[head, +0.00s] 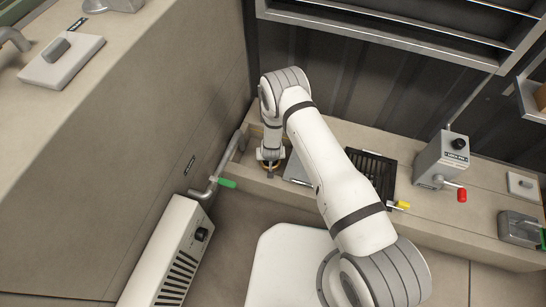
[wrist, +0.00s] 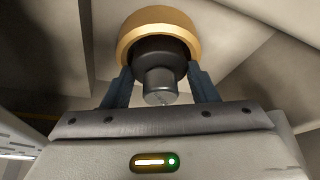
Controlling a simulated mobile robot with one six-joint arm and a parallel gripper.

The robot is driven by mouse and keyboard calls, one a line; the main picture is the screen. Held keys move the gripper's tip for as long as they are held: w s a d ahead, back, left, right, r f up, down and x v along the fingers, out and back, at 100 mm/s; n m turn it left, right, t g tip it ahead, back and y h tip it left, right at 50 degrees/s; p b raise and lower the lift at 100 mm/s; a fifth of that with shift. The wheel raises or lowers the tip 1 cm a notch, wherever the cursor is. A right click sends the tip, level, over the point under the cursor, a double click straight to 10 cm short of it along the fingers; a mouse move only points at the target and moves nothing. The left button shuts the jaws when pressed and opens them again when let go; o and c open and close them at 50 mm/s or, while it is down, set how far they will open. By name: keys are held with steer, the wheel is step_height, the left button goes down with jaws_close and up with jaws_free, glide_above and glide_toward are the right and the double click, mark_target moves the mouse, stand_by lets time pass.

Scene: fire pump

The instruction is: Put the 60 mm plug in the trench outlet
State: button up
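The plug (wrist: 160,58) has a dark round body with a grey knob facing my wrist. In the wrist view it sits between the two dark fingers of my gripper (wrist: 160,78), which press against its sides. A brass-coloured ring (wrist: 155,22) surrounds the far end of the dark body; I cannot tell whether it belongs to the plug or to an outlet. In the head view my gripper (head: 269,163) points down at the left end of the trench, beside a yellowish ring edge (head: 278,164). The outlet opening itself is hidden.
A grey pipe with a green-handled lever (head: 226,183) stands just left of my gripper. A dark grate (head: 372,172) lies to the right, near a yellow handle (head: 402,205). A grey box with a red-knobbed lever (head: 442,160) stands further right. A tall wall (head: 150,120) rises at left.

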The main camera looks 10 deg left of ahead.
steer(key=shift+r+p, duration=0.4)
steer(key=shift+p, duration=0.2)
steer(key=shift+o, duration=0.4)
steer(key=p+v, duration=0.4)
steer(key=v, duration=0.8)
steer(key=shift+r, duration=0.15)
steer(key=d+r+g, duration=0.1)
steer(key=d+r, duration=0.3)
steer(key=r, duration=0.6)
steer(key=d+r+m, duration=0.1)
steer(key=d+r, duration=0.3)
steer(key=r, duration=0.7)
steer(key=d+r+g, duration=0.1)
steer(key=d+r, duration=0.2)
steer(key=r, duration=0.7)
steer(key=s+d+r+m+g+h, duration=0.1)
steer(key=s+d+r+m, duration=0.1)
steer(key=s+d+r, duration=1.3)
steer(key=s+r, duration=0.3)
steer(key=s, duration=0.2)
steer(key=shift+d, duration=0.35)
